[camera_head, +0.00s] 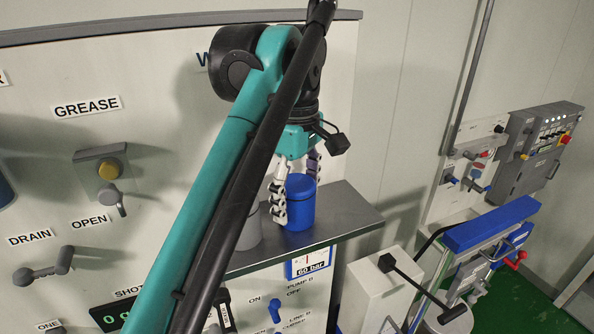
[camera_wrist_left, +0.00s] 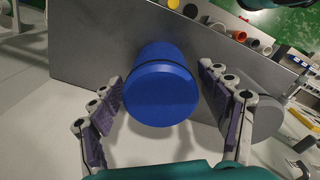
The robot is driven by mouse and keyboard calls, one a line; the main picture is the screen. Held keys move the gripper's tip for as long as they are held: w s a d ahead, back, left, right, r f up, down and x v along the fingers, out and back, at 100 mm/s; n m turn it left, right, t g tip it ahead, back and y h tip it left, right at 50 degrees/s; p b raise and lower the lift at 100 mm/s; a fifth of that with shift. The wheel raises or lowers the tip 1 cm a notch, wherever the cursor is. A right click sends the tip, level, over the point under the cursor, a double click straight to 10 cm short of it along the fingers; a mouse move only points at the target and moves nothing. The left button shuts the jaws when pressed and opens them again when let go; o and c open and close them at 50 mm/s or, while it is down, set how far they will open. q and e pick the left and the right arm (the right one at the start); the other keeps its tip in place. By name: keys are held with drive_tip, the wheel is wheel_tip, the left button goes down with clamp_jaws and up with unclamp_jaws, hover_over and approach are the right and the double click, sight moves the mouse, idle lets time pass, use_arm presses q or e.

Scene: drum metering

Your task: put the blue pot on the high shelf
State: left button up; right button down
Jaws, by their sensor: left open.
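My left gripper (camera_head: 297,188) is open, with one finger on each side of the pot. In the left wrist view, the pot lies between the purple-padded fingers (camera_wrist_left: 162,84). A gap shows at each side, though I cannot tell how close the tips are at depth. The arm hides part of the shelf. My right gripper is not in view.
A grey pot (camera_head: 250,231) stands close to the left of the blue pot; in the left wrist view it sits behind the right finger (camera_wrist_left: 262,116). The panel wall rises behind. The shelf's right end is bare. Several coloured items show beyond the shelf.

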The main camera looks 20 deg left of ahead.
use_arm(q)
wheel_tip(320, 180, up, 10)
drive_tip(key=shift+f+p, duration=0.1)
drive_tip(key=shift+p, duration=0.75)
drive_tip(key=shift+r+p, duration=0.3)
drive_tip(key=shift+r, duration=0.4)
